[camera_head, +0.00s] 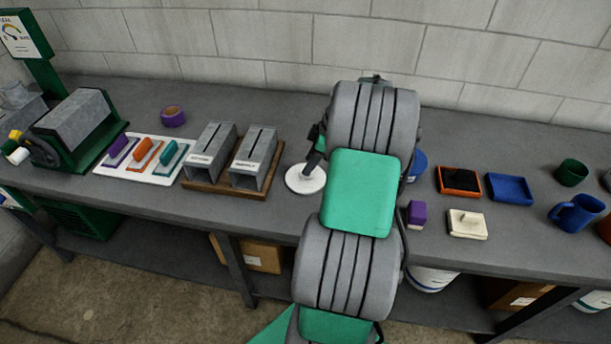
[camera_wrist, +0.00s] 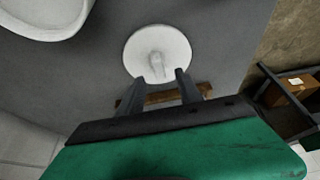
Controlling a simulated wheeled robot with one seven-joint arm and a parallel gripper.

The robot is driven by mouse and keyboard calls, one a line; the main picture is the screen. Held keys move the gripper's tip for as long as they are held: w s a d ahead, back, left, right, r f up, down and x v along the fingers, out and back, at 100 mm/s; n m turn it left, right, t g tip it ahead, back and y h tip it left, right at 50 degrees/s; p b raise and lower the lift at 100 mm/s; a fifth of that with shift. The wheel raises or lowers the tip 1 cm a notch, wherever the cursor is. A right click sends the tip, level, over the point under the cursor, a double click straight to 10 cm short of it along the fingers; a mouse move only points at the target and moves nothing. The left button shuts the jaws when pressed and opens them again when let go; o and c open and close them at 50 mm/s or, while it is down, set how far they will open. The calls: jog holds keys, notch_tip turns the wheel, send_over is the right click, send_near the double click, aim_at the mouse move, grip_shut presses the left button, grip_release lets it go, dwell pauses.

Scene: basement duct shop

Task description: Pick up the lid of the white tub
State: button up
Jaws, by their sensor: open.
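A round white lid (camera_head: 305,180) lies on the grey workbench, just right of the wooden stand with two grey metal sleeves. In the wrist view the lid (camera_wrist: 157,42) shows as a white disc with a pale knob near its middle. My gripper (camera_wrist: 159,78) is open; its two dark fingers point at the lid, one on each side of the knob, with nothing between them. I cannot tell how high the tips are. In the head view my arm hides most of the gripper. A white rounded container (camera_wrist: 45,18), perhaps the tub, is cut off in the wrist view.
The wooden stand (camera_head: 205,187) is close to the lid's left. Right of my arm are a purple block (camera_head: 416,214), a cream square piece with a knob (camera_head: 467,223), an orange tray (camera_head: 459,181), a blue tray (camera_head: 510,189) and a blue mug (camera_head: 577,213). A block wall closes the back.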

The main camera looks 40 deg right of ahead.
jog(key=x, duration=0.3)
jog(key=shift+f+p, duration=0.35)
grip_shut()
